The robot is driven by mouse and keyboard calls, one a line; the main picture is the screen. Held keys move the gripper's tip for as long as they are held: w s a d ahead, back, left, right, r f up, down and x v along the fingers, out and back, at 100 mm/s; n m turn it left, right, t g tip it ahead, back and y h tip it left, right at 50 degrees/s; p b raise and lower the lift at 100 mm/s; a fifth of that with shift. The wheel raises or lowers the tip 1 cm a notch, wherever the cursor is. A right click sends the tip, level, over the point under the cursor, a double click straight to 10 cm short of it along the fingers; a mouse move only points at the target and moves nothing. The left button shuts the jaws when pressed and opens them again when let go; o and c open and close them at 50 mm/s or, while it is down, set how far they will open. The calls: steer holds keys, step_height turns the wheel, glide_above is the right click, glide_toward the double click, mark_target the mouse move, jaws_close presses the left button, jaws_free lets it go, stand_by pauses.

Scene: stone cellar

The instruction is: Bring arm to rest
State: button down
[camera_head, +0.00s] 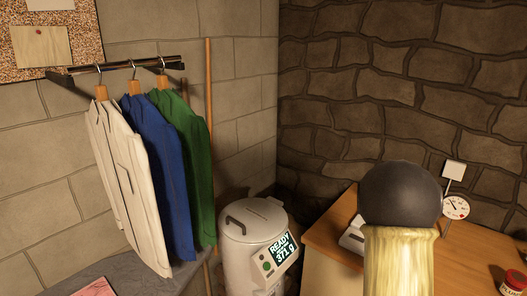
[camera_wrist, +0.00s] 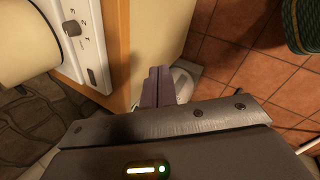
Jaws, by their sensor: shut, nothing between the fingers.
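My gripper (camera_wrist: 160,85) shows in the wrist view with its two purple-grey fingers together and nothing between them. It hangs beside a pale wooden side panel, with a round grey-white thing partly hidden behind the fingers. In the head view my gripper cannot be made out.
In the head view, a wooden table (camera_head: 480,252) stands at the right with a dial gauge (camera_head: 456,208) and a jar (camera_head: 514,283). A white canister (camera_head: 254,222) with a display stands left of it. Coats (camera_head: 165,170) hang at the left. Tiled floor (camera_wrist: 235,62) is open in the wrist view.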

steer(key=s+a+r+m+y, duration=0.1)
steer(key=s+a+r+m, duration=0.2)
steer(key=a, duration=0.3)
steer(key=s+a+r+m+g+y, duration=0.1)
steer(key=s+a+r+m, duration=0.1)
steer(key=s+a+m, duration=0.3)
steer(key=s+a+r+m+y, duration=0.1)
steer(key=s+a+r+m, duration=0.2)
steer(key=a, duration=0.6)
steer(key=s+m, duration=0.1)
steer(key=m, duration=0.1)
steer(key=shift+s+a+r+m+g, duration=0.15)
steer(key=shift+a+r+m+g, duration=0.15)
steer(key=shift+m+g, duration=0.1)
